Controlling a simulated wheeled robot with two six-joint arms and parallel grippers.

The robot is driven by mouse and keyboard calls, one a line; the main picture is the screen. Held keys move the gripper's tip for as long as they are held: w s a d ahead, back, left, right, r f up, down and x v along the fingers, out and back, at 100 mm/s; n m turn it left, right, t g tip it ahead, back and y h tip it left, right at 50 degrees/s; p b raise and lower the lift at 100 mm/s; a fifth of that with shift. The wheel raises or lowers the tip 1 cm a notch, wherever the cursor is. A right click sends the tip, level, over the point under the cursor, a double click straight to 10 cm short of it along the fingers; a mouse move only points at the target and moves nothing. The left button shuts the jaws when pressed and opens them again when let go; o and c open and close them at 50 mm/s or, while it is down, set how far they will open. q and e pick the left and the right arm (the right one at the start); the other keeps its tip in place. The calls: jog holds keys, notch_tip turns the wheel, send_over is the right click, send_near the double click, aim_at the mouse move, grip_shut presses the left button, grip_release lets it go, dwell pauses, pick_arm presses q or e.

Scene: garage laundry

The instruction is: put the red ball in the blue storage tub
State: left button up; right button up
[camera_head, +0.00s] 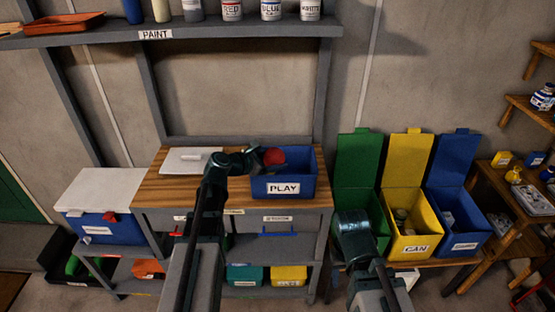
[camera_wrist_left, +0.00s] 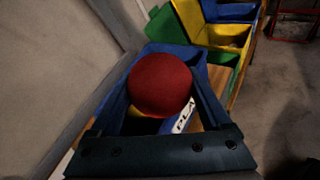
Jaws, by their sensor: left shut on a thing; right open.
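The red ball (camera_head: 273,157) is held in my left gripper (camera_head: 260,158), which is shut on it. In the left wrist view the red ball (camera_wrist_left: 160,85) sits just beyond the gripper's dark bar (camera_wrist_left: 160,152). The blue storage tub (camera_head: 283,185), labelled PLAY, stands on the wooden bench top. The ball is over the tub's opening; its exact height above the rim is hard to tell. The tub's wall (camera_wrist_left: 206,92) also shows in the left wrist view around the ball. My right gripper (camera_head: 355,222) is open and empty, in front of the green bin.
Green (camera_head: 357,180), yellow (camera_head: 404,190) and blue (camera_head: 455,200) lidded bins stand open to the right. A white board (camera_head: 188,160) lies on the wooden bench top (camera_head: 165,193), left of the tub. A paint shelf (camera_head: 100,34) runs above. A white-lidded blue cooler (camera_head: 98,205) stands left.

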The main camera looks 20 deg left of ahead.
aim_at(275, 151)
pick_arm(q)
jog(key=shift+w+a+f, duration=0.1)
jog(key=shift+w+a, duration=0.1)
jog(key=shift+w, duration=0.75)
jog(key=f+b, duration=0.1)
jog(key=w+f+b, duration=0.2)
jog(key=shift+w+a+f+b, duration=0.2)
jog(key=shift+a+f+b, duration=0.05)
jog(key=shift+f+b, duration=0.15)
jog(key=shift+f+b, duration=0.45)
jog(key=shift+b, duration=0.1)
jog(key=shift+f, duration=0.15)
